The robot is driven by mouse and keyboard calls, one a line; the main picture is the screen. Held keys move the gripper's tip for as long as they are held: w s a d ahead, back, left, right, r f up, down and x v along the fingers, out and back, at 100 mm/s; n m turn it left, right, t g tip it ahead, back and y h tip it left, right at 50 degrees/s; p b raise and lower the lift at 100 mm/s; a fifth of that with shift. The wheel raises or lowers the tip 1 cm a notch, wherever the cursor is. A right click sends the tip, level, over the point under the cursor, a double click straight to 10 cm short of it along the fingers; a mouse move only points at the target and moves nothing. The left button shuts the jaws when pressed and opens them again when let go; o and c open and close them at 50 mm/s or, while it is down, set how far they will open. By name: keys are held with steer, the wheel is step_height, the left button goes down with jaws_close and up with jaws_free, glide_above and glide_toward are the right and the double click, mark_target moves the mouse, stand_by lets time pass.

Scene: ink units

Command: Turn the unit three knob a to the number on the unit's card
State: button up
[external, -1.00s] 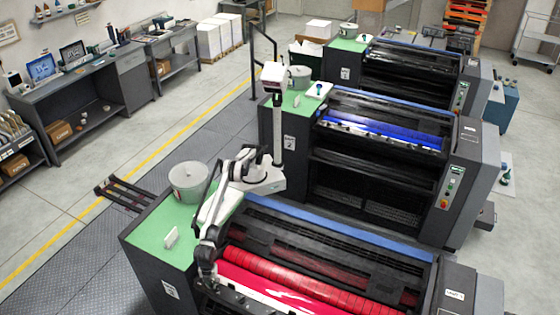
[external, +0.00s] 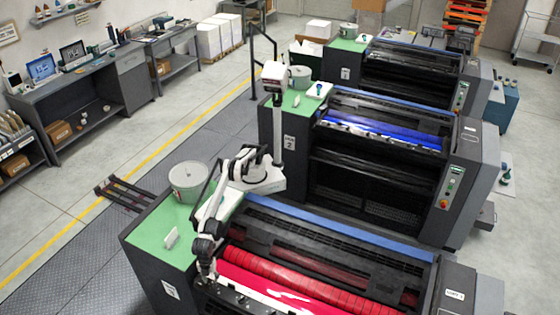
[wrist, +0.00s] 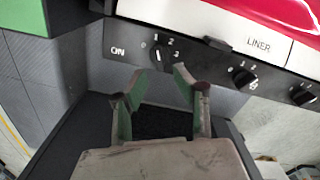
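Unit three is the nearest press, with the red roller (external: 290,279). In the wrist view, a black knob (wrist: 160,57) with numbers around it sits at the left of the press's front strip, beside the word ON. I cannot tell for sure where it points. My gripper (wrist: 155,84) is open, with its green-padded fingers spread on either side of the knob, their tips just below it; contact is unclear. A small white card (external: 171,238) stands on the green top of the press; its number is unreadable. The knob is hidden in the external view.
Two more black knobs, the middle one (wrist: 243,77) and the right one (wrist: 303,93), lie along the strip to the right. A white LINER label (wrist: 260,46) is above them. A grey ink can (external: 188,182) stands on the green top near my arm.

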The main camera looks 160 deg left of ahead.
mark_target(212, 285)
step_height(212, 285, up, 7)
steer(key=shift+r, duration=0.15)
stand_by(0.4)
stand_by(0.5)
